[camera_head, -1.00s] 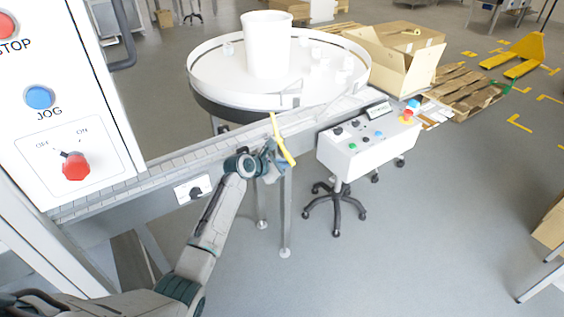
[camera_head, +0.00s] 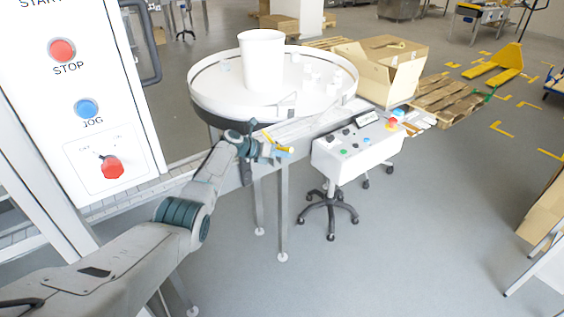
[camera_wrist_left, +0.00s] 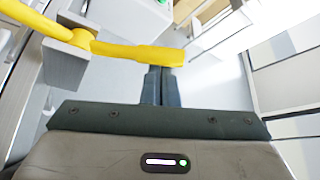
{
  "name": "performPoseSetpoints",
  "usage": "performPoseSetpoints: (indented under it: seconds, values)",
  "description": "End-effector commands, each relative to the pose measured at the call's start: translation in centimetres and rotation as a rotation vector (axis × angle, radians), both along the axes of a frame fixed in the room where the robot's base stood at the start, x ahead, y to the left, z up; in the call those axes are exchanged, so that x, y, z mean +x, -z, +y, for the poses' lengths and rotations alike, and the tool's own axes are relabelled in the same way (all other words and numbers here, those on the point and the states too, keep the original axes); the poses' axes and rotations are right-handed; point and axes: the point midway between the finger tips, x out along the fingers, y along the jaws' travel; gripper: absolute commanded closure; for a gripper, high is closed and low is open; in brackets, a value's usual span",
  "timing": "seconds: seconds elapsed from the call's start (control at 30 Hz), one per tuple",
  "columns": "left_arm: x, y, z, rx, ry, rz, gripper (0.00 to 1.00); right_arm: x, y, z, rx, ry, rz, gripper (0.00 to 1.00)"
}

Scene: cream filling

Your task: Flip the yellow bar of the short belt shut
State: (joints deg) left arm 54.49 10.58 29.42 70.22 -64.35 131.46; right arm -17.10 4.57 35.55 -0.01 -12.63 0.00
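The yellow bar (camera_head: 276,142) sits at the right end of the short belt (camera_head: 225,165), by the round table. It slants down to the right in the head view. In the left wrist view the yellow bar (camera_wrist_left: 130,52) runs from a grey pivot block to a free end just over my fingertips. My left gripper (camera_wrist_left: 158,72) has its two fingers together. The bar hides the fingertips, and I cannot tell whether they touch it. In the head view my left gripper (camera_head: 277,153) is right at the bar. My right gripper is not in view.
A round white turntable (camera_head: 225,95) with a white bucket (camera_head: 262,60) and small white containers stands behind. A wheeled control box (camera_head: 350,150) is close on the right. A panel with buttons (camera_head: 90,90) stands at the left. The floor at front right is clear.

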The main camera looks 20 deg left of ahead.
Motion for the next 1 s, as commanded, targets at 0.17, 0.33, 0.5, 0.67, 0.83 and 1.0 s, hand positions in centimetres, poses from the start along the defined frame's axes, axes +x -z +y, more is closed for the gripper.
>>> performPoseSetpoints:
  seconds: [0.17,0.33,0.5,0.67,0.83,1.0]
  values:
    - [0.3,-1.0,0.4,-0.095,-0.001,0.074,1.00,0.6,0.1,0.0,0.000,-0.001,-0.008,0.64]
    - [0.4,-1.5,0.5,-0.107,0.000,0.082,1.00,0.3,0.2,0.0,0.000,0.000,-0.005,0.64]
    - [0.6,-1.8,0.7,-0.106,0.000,0.081,1.00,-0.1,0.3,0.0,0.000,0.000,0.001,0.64]
    - [0.6,-1.9,0.8,-0.105,0.000,0.082,1.00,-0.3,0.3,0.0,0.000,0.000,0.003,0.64]
    - [0.6,-1.9,0.8,-0.105,-0.001,0.082,1.00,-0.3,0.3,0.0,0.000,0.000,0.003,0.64]
    - [0.6,-1.9,0.8,-0.105,-0.001,0.082,1.00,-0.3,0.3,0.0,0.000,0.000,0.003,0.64]
